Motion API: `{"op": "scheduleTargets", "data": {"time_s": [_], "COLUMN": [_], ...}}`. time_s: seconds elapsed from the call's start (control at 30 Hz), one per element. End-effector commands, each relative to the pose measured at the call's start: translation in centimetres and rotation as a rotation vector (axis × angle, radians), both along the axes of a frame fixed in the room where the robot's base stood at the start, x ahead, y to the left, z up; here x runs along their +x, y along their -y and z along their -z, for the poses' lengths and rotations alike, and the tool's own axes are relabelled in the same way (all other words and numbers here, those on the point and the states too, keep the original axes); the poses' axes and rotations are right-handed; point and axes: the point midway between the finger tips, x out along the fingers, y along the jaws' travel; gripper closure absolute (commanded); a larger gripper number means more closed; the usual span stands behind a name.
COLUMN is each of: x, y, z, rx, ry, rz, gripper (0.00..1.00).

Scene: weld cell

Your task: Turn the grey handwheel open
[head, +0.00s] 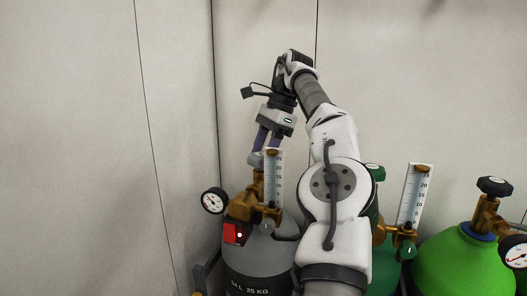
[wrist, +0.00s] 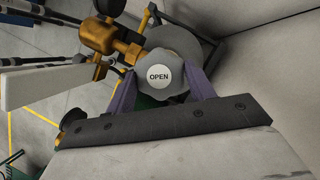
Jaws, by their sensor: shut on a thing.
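The grey handwheel (wrist: 173,62) shows in the wrist view with a white "OPEN" label on its face. My gripper (wrist: 160,85) has its two purple fingers on either side of the wheel's rim and is shut on it. In the head view my gripper (head: 263,150) reaches down from above onto the top of the brass valve (head: 258,188). The handwheel (head: 256,160) is only partly visible there, behind the fingers and the flow gauge. The valve sits on the grey cylinder (head: 250,262), which stands upright.
A flow gauge tube (head: 273,178) and a round dial (head: 214,201) are on the grey cylinder's valve. A bright green cylinder (head: 465,265) with a black handwheel (head: 494,187) stands at the right. A darker green cylinder (head: 385,262) is partly behind my arm. Walls close in behind.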

Motion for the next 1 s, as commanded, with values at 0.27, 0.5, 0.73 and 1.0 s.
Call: {"op": "scheduleTargets", "data": {"time_s": [0.27,0.5,0.73,1.0], "x": [0.02,0.01,0.00,-0.03], "y": [-0.01,-0.01,0.01,0.08], "z": [-0.04,-0.01,0.01,0.05], "rx": [0.000,0.000,0.000,0.001], "ry": [0.001,0.000,0.000,-0.001], "rz": [-0.001,0.000,0.000,0.028], "gripper": [0.69,0.25,0.24,0.24]}}
